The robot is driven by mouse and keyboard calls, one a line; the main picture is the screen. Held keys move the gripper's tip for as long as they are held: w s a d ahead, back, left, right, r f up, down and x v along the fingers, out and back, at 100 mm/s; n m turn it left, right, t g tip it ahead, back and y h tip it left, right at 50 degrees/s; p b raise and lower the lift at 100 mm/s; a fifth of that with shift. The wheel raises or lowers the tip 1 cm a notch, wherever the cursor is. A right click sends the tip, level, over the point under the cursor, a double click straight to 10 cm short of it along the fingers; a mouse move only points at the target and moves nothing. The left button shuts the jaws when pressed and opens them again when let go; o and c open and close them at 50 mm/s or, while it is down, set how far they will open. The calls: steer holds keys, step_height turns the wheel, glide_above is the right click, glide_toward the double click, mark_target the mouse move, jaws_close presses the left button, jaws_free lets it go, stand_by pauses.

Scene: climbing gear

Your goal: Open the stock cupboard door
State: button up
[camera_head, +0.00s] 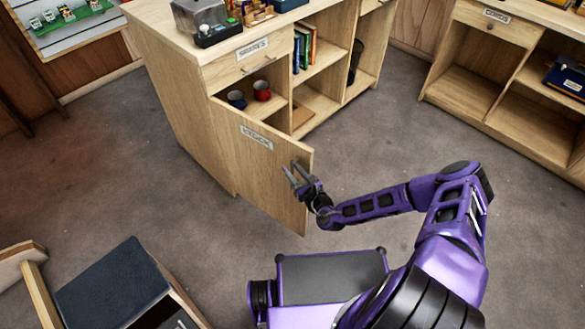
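The wooden stock cupboard door (250,160) carries a white label and stands swung out from the counter cabinet, partly open. Above its top edge I see into the compartment, where a blue mug (236,99) and a red mug (262,91) stand on a shelf. My gripper (291,174) is at the outer face of the door, near its free right edge. Its two fingers look apart, with door wood showing between them. The door's handle is not clear behind the fingers, and I cannot tell whether they touch the door.
The cabinet has a labelled drawer (249,64) and open shelves with books (305,48). A second wooden shelf unit (470,72) stands at the right. A dark-cushioned seat (112,285) is at the lower left. The grey carpet (370,150) around the door is clear.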

steer(key=shift+r, duration=0.75)
steer(key=shift+s+r, duration=0.1)
steer(key=s+a, duration=0.4)
steer(key=s, duration=0.5)
steer(key=s+a+f+p, duration=0.1)
steer(key=s+a, duration=0.4)
steer(key=s, duration=0.3)
steer(key=shift+s+a, duration=0.2)
steer(key=shift+s, duration=0.2)
stand_by(0.7)
